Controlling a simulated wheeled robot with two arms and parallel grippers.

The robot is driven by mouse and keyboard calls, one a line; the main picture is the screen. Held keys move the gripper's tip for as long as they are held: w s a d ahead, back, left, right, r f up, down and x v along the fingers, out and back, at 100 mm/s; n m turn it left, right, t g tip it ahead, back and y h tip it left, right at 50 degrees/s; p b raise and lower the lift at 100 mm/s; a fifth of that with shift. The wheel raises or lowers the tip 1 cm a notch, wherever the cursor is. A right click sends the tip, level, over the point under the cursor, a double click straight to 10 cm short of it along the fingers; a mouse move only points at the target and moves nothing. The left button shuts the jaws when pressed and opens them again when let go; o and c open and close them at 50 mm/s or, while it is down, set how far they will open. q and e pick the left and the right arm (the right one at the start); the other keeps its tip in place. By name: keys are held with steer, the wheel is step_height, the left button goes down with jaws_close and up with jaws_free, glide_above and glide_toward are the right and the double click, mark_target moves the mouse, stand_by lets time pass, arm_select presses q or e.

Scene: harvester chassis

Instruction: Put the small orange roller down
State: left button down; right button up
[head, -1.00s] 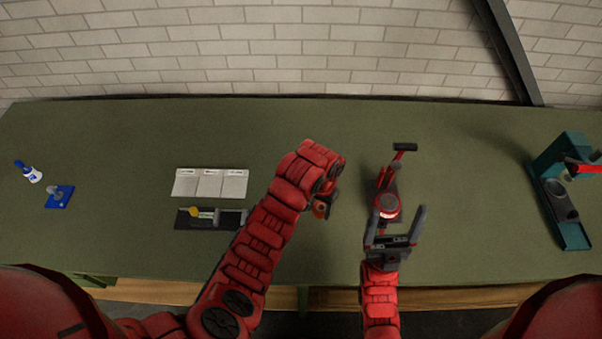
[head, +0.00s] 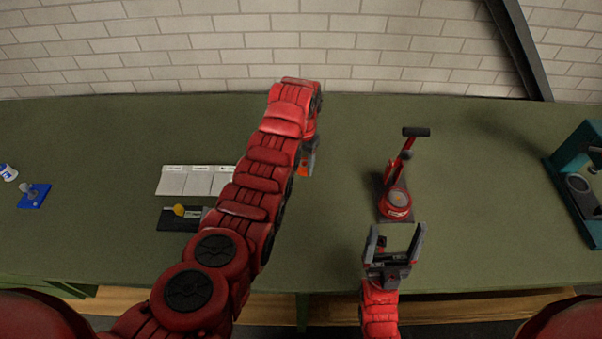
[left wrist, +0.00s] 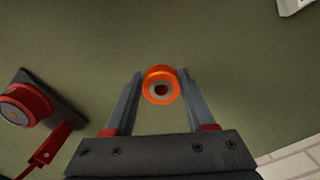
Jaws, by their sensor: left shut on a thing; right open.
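The small orange roller (left wrist: 161,85) is a short orange ring with a pale, dark-centred core. In the left wrist view it sits between the fingertips of my left gripper (left wrist: 158,88), which is shut on it. In the head view my left gripper (head: 306,160) is mostly behind my own arm, and only a bit of orange shows there. How high the roller is above the green bench (head: 480,180) is hard to tell. My right gripper (head: 394,244) is open and empty near the bench's front edge.
A red lever tool (head: 397,200) stands just beyond my right gripper. White cards (head: 190,181) and a dark tray (head: 178,218) lie left of my left arm. A teal press (head: 575,165) is at far right, a blue item (head: 33,196) at far left. The bench's back middle is clear.

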mark_target(301, 166)
arm_select(q)
steer(key=shift+w+a, duration=0.1)
steer(key=shift+w, duration=0.1)
steer(key=shift+f+p, duration=0.45)
steer(key=shift+f, duration=1.3)
steer(key=shift+f+b, duration=0.1)
steer(key=shift+b, duration=0.25)
steer(key=shift+f, duration=0.15)
steer(key=shift+c, duration=1.2)
jaws_free()
